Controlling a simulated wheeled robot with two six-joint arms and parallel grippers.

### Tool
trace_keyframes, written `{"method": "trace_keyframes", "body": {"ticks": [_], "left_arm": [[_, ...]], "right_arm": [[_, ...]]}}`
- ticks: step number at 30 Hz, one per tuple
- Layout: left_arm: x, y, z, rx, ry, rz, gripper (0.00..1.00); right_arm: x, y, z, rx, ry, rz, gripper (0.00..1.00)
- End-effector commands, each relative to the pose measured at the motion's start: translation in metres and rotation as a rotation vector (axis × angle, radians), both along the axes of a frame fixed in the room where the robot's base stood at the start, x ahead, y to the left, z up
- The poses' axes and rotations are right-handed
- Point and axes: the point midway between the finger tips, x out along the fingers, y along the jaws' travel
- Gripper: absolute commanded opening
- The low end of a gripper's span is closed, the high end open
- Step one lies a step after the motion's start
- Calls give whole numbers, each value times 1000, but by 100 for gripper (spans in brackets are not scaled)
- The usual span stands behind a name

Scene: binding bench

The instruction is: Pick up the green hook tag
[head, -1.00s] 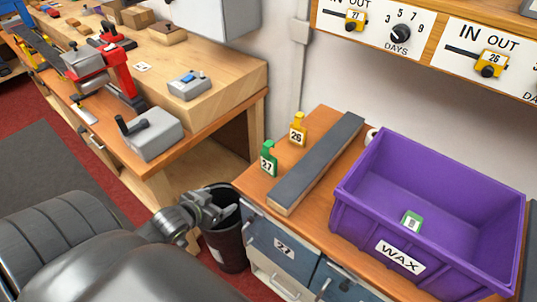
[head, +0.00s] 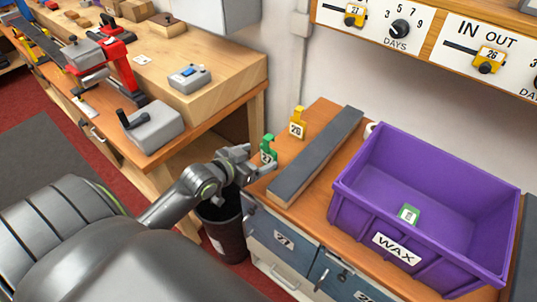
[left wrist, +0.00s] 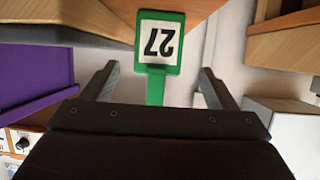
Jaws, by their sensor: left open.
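The green hook tag (head: 268,146), with a white label marked 27, stands at the left edge of the wooden bench top. In the left wrist view the green tag (left wrist: 158,42) appears upside down, with its label facing the camera. My left gripper (head: 258,162) is open at the tag, reaching in from the left. In the left wrist view its two fingers (left wrist: 158,78) lie on either side of the tag's narrow green part, with a gap on both sides. My right gripper is not in view.
A yellow hook tag marked 26 (head: 297,122) stands behind the green one. A long dark-topped bar (head: 318,152) lies to the right, then a purple WAX bin (head: 345,205) with a small green item (head: 408,214) inside. A dark waste bin (head: 226,240) stands below.

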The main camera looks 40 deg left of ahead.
Motion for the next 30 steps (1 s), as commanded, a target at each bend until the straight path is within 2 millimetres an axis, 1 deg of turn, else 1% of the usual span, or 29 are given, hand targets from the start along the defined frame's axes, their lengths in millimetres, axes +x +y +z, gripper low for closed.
{"method": "trace_keyframes", "body": {"ticks": [1, 3, 11, 17, 21, 24, 30], "left_arm": [[7, -1, -2, -2, -1, 2, 80], [14, -2, -5, -1, 0, 2, 80], [27, -4, -11, 0, 1, 1, 80], [49, -10, -21, -3, 0, 1, 80], [62, -10, -28, 0, 1, 1, 80], [66, -11, -30, 0, 0, 1, 80], [67, -11, -31, 1, 0, 1, 80]], "right_arm": [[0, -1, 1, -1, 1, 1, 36], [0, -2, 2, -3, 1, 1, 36], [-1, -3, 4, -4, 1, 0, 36], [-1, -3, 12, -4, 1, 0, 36], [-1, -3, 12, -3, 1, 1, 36], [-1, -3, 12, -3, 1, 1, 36], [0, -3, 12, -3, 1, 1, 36]]}}
